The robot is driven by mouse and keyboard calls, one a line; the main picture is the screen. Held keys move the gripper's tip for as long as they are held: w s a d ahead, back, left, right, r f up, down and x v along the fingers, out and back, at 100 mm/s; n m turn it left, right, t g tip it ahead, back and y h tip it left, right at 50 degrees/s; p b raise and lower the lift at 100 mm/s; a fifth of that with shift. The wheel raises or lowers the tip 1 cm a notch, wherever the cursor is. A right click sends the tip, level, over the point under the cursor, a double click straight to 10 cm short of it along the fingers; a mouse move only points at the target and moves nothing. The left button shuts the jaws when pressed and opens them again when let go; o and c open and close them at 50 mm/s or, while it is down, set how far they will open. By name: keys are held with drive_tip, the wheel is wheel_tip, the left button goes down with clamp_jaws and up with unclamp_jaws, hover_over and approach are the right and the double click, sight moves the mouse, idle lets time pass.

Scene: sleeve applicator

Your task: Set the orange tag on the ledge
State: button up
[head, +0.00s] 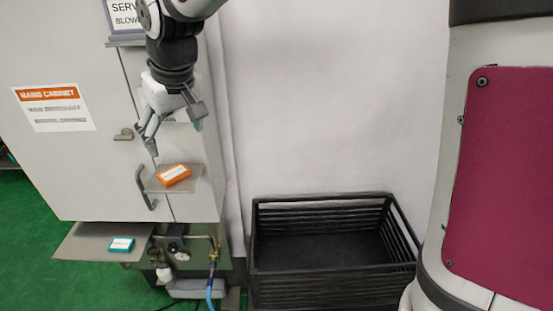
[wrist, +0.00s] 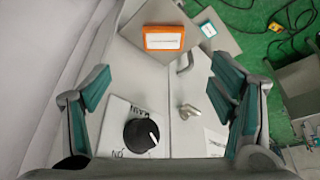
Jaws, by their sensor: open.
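The orange tag (head: 173,174) is a flat orange block with a white label. It lies flat on the small grey ledge (head: 155,187) sticking out from the cabinet front. In the wrist view the orange tag (wrist: 148,41) shows near the top centre, on the ledge (wrist: 151,13). My gripper (head: 175,136) is open and empty above the ledge, apart from the tag. In the wrist view its spread fingers (wrist: 160,88) stand at both sides, with nothing between their tips touching them.
A teal tag (head: 121,244) lies on a lower grey shelf (head: 85,240). The cabinet (head: 95,165) has door handles (head: 124,134) and a black knob (wrist: 141,135). A black slatted crate (head: 333,274) stands on the right. Pipes and a blue hose (head: 209,294) are below.

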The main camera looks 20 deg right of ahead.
drive_tip(key=s+d+r+m+h, duration=0.2)
drive_tip(key=s+d+r+m, duration=0.15)
drive_tip(key=s+d, duration=1)
drive_tip(key=s+d+f, duration=0.1)
drive_tip(key=s+d, duration=0.1)
drive_tip(key=s, duration=0.4)
drive_tip(key=s+d+f+m+t, duration=0.1)
drive_tip(key=s+d, duration=0.2)
drive_tip(key=s, duration=0.3)
drive_tip(key=shift+s+d+f, duration=0.2)
drive_tip(key=shift+s+f, duration=0.05)
drive_tip(key=shift+s, duration=0.1)
drive_tip(key=shift+m, duration=0.25)
